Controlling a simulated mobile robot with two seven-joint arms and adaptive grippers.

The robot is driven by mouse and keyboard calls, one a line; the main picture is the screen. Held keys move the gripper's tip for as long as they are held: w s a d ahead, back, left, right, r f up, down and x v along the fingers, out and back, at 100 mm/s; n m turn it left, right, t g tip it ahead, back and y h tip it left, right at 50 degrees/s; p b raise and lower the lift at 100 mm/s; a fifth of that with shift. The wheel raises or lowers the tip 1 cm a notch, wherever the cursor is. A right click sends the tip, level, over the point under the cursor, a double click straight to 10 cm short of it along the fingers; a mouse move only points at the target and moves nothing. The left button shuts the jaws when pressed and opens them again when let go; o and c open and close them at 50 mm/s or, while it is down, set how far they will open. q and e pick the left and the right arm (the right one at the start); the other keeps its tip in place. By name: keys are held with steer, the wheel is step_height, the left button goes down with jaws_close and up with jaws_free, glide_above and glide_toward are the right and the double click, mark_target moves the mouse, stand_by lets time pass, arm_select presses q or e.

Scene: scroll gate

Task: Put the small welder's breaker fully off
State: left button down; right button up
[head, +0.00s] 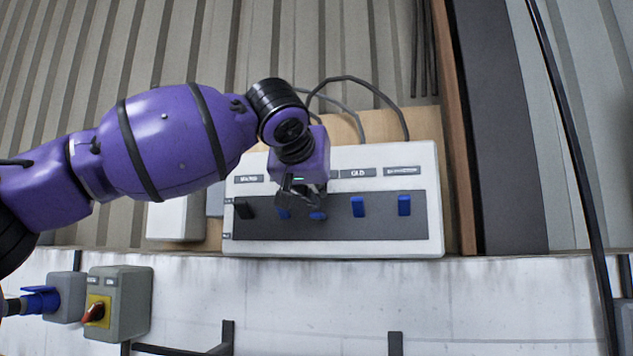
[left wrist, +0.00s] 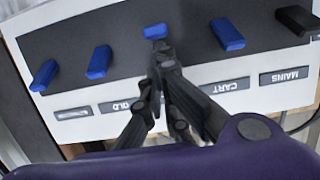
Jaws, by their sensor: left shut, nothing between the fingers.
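A white breaker panel (head: 340,247) has a dark strip with a row of levers: one black lever (head: 243,208) under the MAINS plate and several blue ones. My left gripper (head: 312,204) is shut and empty, its tips at or just beside the middle blue lever (left wrist: 155,31); contact is unclear. This lever sits lower on the strip than its neighbours. In the left wrist view, upside down, the CART lever (left wrist: 227,35) and OLD lever (left wrist: 98,62) flank it. The fingers hide the middle plate. The far-right plate (head: 402,171) is too small to read, so the small welder's lever is not certain.
A grey box with a red rotary switch (head: 96,312) and a blue plug (head: 40,299) are on the lower wall at left. A pale box (head: 176,220) stands left of the panel. Cables (head: 352,79) loop above it. The space before the panel's right half is clear.

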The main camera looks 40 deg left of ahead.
steer(key=shift+s, duration=0.15)
arm_select(q)
steer(key=shift+f+t+b, duration=0.3)
steer(key=shift+t, duration=0.1)
steer(key=shift+s+d+t+y, duration=0.1)
steer(key=shift+s+t+y, duration=0.05)
steer(key=shift+t+y, duration=0.15)
arm_select(e)
steer(key=shift+s+d+f, duration=0.45)
steer(key=shift+s+d, duration=0.1)
steer(key=shift+w, duration=0.1)
arm_select(q)
steer(key=shift+f+t+y+b, duration=0.15)
steer(key=shift+t+y+b, duration=0.15)
steer(key=shift+t+b, duration=0.1)
arm_select(e)
steer(key=shift+w+a, duration=0.1)
steer(key=shift+w, duration=0.1)
